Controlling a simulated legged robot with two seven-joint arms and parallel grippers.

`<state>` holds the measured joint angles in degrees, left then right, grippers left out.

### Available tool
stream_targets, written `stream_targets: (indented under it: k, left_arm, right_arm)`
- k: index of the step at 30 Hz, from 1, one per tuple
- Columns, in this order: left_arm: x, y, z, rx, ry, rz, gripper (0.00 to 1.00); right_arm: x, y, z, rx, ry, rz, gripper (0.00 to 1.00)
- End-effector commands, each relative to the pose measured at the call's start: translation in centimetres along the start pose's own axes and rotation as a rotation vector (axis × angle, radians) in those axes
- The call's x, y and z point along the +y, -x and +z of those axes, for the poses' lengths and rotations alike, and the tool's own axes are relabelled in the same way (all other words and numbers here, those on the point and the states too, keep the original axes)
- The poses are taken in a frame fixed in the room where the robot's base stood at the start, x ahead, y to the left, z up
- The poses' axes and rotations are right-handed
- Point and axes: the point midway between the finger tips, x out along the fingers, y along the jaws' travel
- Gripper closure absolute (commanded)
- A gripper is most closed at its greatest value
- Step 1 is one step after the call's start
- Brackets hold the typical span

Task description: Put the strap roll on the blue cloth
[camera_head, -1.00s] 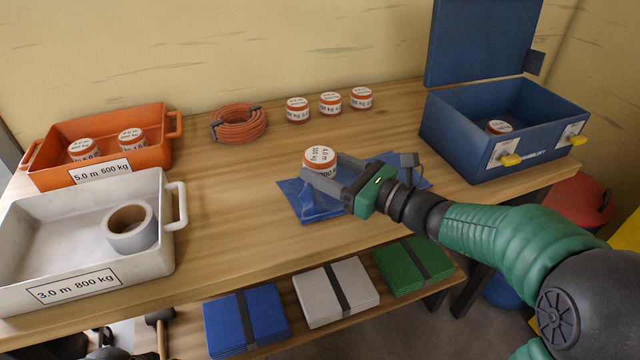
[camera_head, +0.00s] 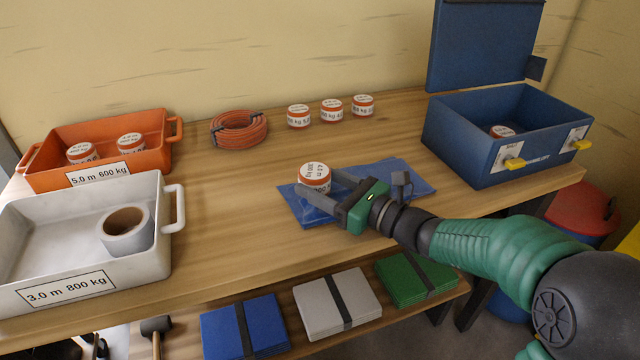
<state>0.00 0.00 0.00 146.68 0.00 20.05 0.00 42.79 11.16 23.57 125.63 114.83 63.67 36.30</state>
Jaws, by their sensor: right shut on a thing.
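The strap roll (camera_head: 314,178) is a small white and orange cylinder with a printed label, reading about 4.0 m on top. It is upright at the left part of the blue cloth (camera_head: 400,172), which lies creased on the table. My right gripper (camera_head: 332,195) is shut on the roll, its fingers reaching in from the right. I cannot tell whether the roll's underside touches the cloth. The gripper and arm hide part of the cloth. My left gripper is not in view.
Several similar rolls stand at the back (camera_head: 331,111), in the orange tray (camera_head: 100,180) and in the open blue box (camera_head: 480,150). A white tray (camera_head: 60,285) holds a tape roll (camera_head: 127,232). An orange hose coil (camera_head: 238,130) lies behind. The table left of the cloth is clear.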

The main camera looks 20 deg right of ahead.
Motion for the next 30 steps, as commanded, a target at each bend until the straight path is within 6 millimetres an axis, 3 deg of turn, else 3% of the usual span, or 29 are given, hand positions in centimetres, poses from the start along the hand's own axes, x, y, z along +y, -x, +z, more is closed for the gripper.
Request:
stream_targets:
  k: [1,2,6,14,19,30]
  left_arm:
    - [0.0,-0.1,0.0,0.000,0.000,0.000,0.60]
    - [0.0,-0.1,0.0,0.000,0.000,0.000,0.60]
    - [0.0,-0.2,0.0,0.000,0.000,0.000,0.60]
    - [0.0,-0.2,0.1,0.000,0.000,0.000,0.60]
    - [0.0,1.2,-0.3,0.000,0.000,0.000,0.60]
    - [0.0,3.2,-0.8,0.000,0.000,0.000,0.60]
  right_arm:
    - [0.3,0.1,-1.2,0.021,-0.017,0.004,0.92]
    - [0.3,0.1,-1.3,0.023,-0.018,0.004,0.39]
    - [0.3,0.1,-1.5,0.026,-0.019,0.004,0.21]
    - [0.3,0.1,-1.5,0.026,-0.020,0.005,0.21]
    - [0.2,0.2,0.4,0.026,-0.018,0.002,0.21]
    - [0.1,9.8,0.6,0.019,-0.016,-0.003,0.21]
